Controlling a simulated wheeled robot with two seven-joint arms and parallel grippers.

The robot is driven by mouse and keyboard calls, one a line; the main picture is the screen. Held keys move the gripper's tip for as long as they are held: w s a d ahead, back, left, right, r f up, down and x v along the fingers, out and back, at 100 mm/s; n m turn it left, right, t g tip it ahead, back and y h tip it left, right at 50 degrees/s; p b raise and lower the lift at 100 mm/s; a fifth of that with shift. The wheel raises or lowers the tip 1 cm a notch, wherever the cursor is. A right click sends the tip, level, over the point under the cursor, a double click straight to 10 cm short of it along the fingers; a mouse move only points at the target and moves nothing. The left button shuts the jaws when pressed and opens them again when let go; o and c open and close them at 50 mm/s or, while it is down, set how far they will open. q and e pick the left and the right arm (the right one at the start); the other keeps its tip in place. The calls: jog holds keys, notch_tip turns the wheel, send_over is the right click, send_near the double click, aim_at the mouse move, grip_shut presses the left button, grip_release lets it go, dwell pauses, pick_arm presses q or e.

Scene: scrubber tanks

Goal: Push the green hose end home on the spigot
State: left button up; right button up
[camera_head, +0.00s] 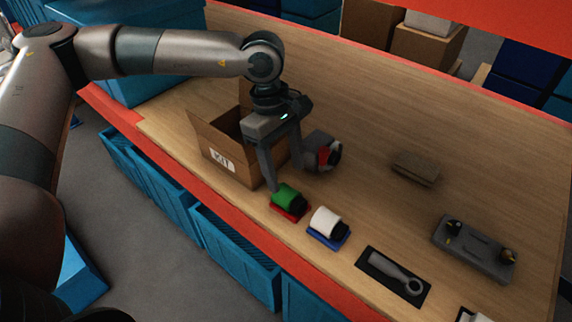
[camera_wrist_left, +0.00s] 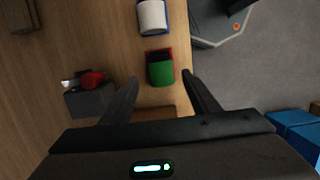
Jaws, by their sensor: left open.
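The green hose end (camera_head: 286,194) lies on a small red mat (camera_head: 292,213); its dark end points right in the head view. It also shows in the wrist view (camera_wrist_left: 161,73). My left gripper (camera_head: 287,178) is open and empty above it. In the wrist view my fingers (camera_wrist_left: 161,79) stand apart on either side of the green hose end, without clear contact. A grey block (camera_head: 318,141) with a red-collared spigot (camera_head: 325,155) stands just behind the gripper, and also shows left of the fingers in the wrist view (camera_wrist_left: 90,100). My right gripper is out of view.
An open cardboard KIT box (camera_head: 222,160) stands left of the gripper. A white hose end (camera_head: 326,221) on a blue mat lies beside the green one. A dark tray with a grey tool (camera_head: 397,278) and a grey fixture (camera_head: 475,248) lie right.

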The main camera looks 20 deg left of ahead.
aim_at(290, 193)
pick_arm(q)
jog(key=shift+d+f, duration=0.1)
jog(key=shift+f, duration=0.05)
jog(key=shift+s+d+f+b, duration=0.15)
jog(key=shift+f+b, duration=0.15)
jog(key=shift+f, duration=0.5)
jog(key=f+b, duration=0.2)
jog(key=f, duration=0.1)
jog(key=d+f+b, duration=0.1)
jog(key=f, duration=0.1)
jog(key=shift+s+f, duration=0.1)
jog(key=shift+f+b, duration=0.2)
jog(key=shift+b, duration=0.2)
jog(key=shift+d+f+b, duration=0.15)
jog(key=shift+f+b, duration=0.45)
jog(key=shift+b, duration=0.1)
jog(key=shift+f, duration=0.1)
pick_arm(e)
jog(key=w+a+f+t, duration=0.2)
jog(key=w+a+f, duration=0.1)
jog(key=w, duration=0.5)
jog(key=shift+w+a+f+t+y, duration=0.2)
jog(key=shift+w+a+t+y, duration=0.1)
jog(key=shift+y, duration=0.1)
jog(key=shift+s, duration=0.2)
